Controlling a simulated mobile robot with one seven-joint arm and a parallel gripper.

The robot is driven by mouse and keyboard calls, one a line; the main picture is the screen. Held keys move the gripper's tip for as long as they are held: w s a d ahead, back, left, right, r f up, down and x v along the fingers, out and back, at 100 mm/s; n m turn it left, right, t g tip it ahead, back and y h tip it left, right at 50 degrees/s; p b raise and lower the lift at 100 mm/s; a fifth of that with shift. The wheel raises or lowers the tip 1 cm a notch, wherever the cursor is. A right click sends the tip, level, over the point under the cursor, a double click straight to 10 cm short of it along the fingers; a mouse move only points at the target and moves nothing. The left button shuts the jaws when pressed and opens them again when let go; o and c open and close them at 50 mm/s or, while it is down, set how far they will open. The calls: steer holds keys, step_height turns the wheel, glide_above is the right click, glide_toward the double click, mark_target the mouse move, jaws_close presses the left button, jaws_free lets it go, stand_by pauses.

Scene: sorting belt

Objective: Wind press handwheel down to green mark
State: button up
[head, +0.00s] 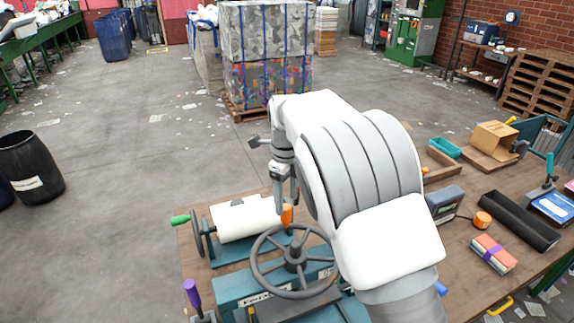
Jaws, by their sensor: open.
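The press handwheel (260,268) is a dark grey spoked wheel on a teal press (238,288) at the front of the workbench. Its right rim is partly covered by my arm. No green mark can be made out on the press. The exact gap between gripper and wheel cannot be judged from this single view.
A white roll (240,219) on a stand with a green-handled crank (181,219) is left of my gripper. A purple-handled tool (191,292) stands at the front left. Boxes, a black tray (520,222) and an orange-purple bundle (493,254) lie on the right.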

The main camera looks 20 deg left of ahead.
step_height(320, 180, up, 12)
steer(key=shift+r, duration=0.25)
